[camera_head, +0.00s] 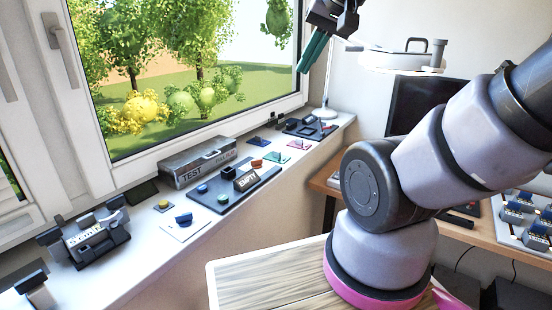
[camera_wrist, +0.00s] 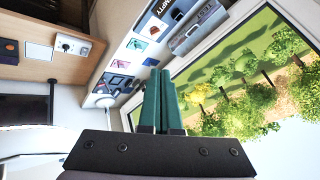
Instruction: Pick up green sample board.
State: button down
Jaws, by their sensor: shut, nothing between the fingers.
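The green sample board (camera_head: 275,157) lies flat on the white windowsill, beyond the dark tray and to the left of a pink board. It also shows in the wrist view (camera_wrist: 137,45) as a small green patch, ahead of my fingertips and slightly left. My gripper (camera_head: 304,70) has green fingers and hangs high above the far part of the sill, against the window. In the wrist view my gripper (camera_wrist: 161,72) has its two fingers together with nothing between them. It is clear of the board.
A dark tray with an EMPTY sign (camera_head: 246,180) and a grey TEST box (camera_head: 197,162) stand nearer. A lamp (camera_head: 402,61) stands at the far end.

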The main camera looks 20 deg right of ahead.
aim_at(275, 156)
jog(key=k+l+z, duration=0.1)
jog(key=l+z, duration=0.9)
jog(key=l, duration=0.25)
jog(key=i, duration=0.05)
